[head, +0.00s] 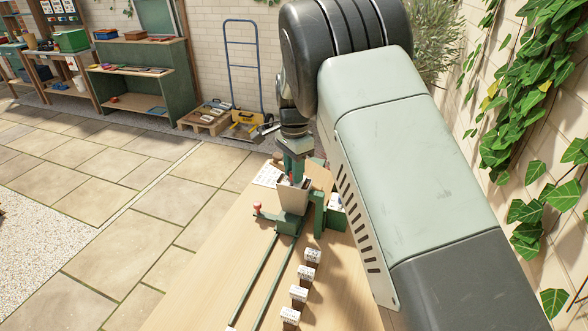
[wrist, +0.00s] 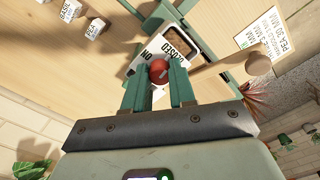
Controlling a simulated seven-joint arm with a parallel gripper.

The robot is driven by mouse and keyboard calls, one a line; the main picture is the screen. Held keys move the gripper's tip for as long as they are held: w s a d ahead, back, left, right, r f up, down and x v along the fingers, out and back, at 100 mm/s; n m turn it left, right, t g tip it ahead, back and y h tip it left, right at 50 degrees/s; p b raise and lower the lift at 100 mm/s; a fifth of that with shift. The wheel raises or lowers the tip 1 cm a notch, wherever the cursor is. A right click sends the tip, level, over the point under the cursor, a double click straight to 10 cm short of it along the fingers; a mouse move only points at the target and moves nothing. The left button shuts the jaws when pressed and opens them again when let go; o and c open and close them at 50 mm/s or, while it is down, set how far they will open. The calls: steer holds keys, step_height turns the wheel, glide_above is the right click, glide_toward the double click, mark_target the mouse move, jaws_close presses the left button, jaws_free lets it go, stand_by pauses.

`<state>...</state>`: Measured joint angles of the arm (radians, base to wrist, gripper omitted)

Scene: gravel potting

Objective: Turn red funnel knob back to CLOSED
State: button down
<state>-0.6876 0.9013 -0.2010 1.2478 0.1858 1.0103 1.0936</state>
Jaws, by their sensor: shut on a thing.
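The red funnel knob (wrist: 159,71) sits between the two green fingers of my gripper (wrist: 158,80) in the wrist view, and the gripper is shut on it. Behind it is a white plate (wrist: 172,47) with CLOSED and part of another word, upside down. The fingers hide part of the plate, and I cannot tell exactly where the knob points. In the head view, my gripper (head: 293,172) reaches down to the pale funnel box (head: 292,198) on its green stand. The knob is mostly hidden there.
Green rails (head: 253,278) run along the wooden bench (head: 210,290). A small red-topped handle (head: 257,207) stands left of the funnel. Several labelled blocks (head: 299,293) line the bench right of the rails. My arm covers much of the right side.

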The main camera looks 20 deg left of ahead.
steer(key=shift+m, duration=0.8)
steer(key=c, duration=0.9)
jaws_free()
step_height(320, 180, up, 11)
steer(key=shift+f, duration=0.1)
